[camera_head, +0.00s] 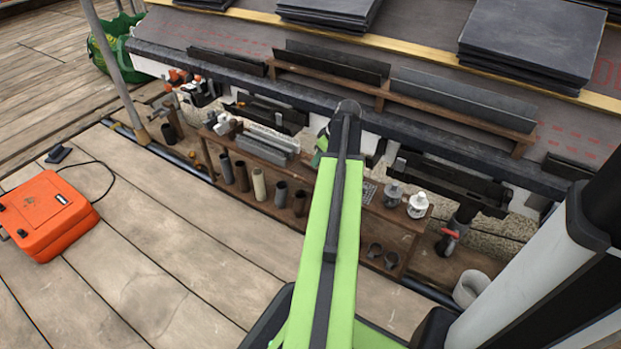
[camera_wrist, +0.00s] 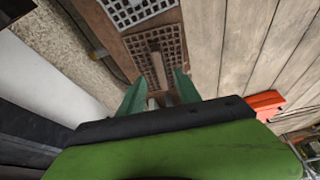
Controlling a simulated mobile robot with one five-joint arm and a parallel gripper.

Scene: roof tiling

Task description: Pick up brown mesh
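The brown mesh (camera_wrist: 173,55) is a square grid with dark holes, seen in the wrist view ahead of my gripper. A narrow brown bar lies across its middle. My gripper (camera_wrist: 160,77) has two green fingers, spread apart, with the near part of the mesh visible between them. They look empty. I cannot tell whether the fingers touch the mesh. In the head view my green arm reaches over the wooden shelf (camera_head: 398,222) and hides most of the gripper. I cannot make out the brown mesh there.
A light grey mesh (camera_wrist: 135,10) lies beyond the brown one. In the head view, several pipe pieces (camera_head: 259,184) and white fittings (camera_head: 418,205) stand on the shelf. The slate-edged roof (camera_head: 440,130) rises behind. An orange case (camera_head: 45,215) sits on the open plank floor at left.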

